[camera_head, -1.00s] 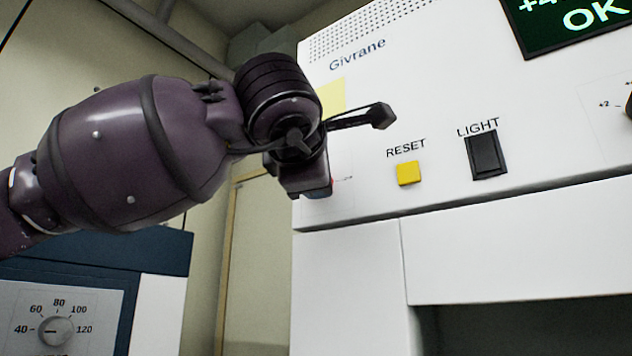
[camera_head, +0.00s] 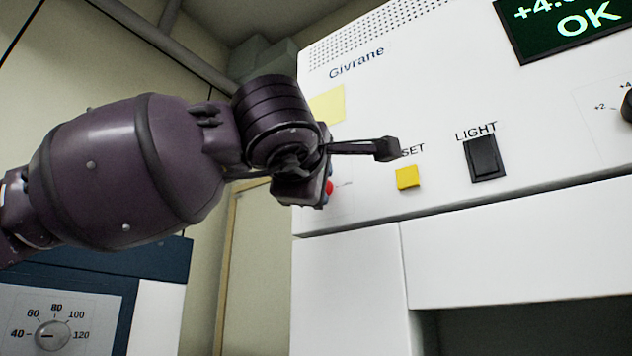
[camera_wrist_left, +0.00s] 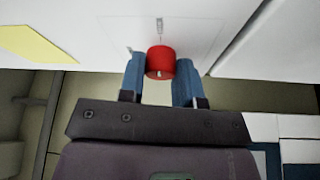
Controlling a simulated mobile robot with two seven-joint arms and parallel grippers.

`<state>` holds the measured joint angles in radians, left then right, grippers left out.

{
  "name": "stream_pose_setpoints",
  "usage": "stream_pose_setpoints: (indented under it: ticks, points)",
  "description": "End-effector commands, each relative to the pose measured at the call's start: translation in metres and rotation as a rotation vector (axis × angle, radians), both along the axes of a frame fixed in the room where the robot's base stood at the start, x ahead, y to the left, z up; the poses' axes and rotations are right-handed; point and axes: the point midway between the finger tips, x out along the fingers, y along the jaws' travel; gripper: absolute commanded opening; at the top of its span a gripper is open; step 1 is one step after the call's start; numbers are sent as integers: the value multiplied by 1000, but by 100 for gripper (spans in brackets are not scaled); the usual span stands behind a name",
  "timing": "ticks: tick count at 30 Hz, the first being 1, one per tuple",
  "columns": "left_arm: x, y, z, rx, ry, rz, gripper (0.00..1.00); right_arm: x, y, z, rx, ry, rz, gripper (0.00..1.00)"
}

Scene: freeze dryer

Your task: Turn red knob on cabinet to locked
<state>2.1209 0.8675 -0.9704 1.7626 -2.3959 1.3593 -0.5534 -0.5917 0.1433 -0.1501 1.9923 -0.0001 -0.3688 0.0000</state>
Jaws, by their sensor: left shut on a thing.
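The red knob (camera_wrist_left: 160,62) sits on the white front panel of the cabinet (camera_head: 440,105). In the left wrist view it lies between the two blue fingers of my left gripper (camera_wrist_left: 160,75), which is shut on it. A small light mark shows on the knob's near face. In the head view only a sliver of the red knob (camera_head: 330,187) shows beside my left gripper (camera_head: 312,192), and the wrist hides the rest. The marks around the knob are mostly hidden or too small to read. My right gripper is not in view.
A yellow button (camera_head: 408,178) and a black LIGHT switch (camera_head: 484,158) are right of the knob. A green display (camera_head: 565,28) reads OK. A yellow note (camera_head: 328,104) is above the knob. A blue unit with a grey dial (camera_head: 54,334) stands lower left.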

Motion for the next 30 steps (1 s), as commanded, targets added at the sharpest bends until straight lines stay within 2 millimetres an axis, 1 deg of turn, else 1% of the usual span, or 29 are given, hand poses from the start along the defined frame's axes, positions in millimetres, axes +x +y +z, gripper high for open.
stream_pose_setpoints:
  ticks: [3, 4, 8, 16, 20, 23, 30]
  points:
    - [0, -1, -1, 3, 2, -1, 8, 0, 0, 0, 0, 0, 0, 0]
    - [0, -1, -1, 3, 2, -1, 36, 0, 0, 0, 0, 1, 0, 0]
    - [0, -1, -1, 1, 1, -1, 56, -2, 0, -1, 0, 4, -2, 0]
    - [0, 0, -1, 0, 1, 0, 57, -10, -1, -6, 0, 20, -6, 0]
    - [-6, 2, -1, 0, 0, -1, 57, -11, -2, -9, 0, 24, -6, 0]
    - [-18, 5, -3, 0, -1, 0, 57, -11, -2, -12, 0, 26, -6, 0]
    - [-61, 15, -7, 1, -1, -1, 57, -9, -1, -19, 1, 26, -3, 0]
